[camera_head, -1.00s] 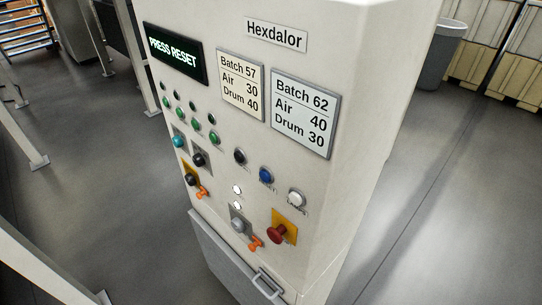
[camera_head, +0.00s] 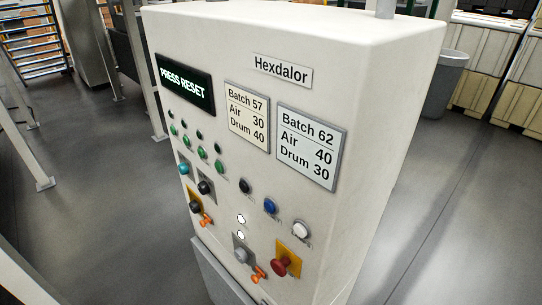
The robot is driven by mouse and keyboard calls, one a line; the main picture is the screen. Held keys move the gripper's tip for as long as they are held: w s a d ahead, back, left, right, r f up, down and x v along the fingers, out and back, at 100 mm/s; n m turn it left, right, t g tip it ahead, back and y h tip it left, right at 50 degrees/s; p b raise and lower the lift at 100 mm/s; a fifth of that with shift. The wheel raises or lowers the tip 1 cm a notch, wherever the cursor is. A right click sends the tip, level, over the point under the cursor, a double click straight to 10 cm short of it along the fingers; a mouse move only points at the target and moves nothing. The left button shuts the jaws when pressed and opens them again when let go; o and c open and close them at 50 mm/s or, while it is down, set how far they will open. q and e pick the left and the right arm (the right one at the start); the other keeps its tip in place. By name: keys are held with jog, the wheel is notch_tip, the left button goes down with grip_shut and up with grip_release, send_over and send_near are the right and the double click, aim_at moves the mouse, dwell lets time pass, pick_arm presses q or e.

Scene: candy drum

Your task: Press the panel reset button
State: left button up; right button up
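A tall cream control panel (camera_head: 375,100) labelled Hexdalor stands in the middle of the view. Its dark display (camera_head: 186,83) reads PRESS RESET. A row on its face holds a black button (camera_head: 245,186), a blue button (camera_head: 270,206) and a white button (camera_head: 301,230). Their small labels are too small to read, so I cannot tell which is the reset button. A red mushroom button (camera_head: 281,266) on a yellow plate sits lower right. Several green buttons (camera_head: 202,152) and a teal button (camera_head: 184,168) are at the left. Neither of my grippers is in view.
Signs for Batch 57 (camera_head: 247,115) and Batch 62 (camera_head: 309,146) are on the panel. Orange levers (camera_head: 259,273) stick out low on its face. A grey bin (camera_head: 444,85) and crates (camera_head: 483,65) stand behind at the right. Grey floor on both sides is open.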

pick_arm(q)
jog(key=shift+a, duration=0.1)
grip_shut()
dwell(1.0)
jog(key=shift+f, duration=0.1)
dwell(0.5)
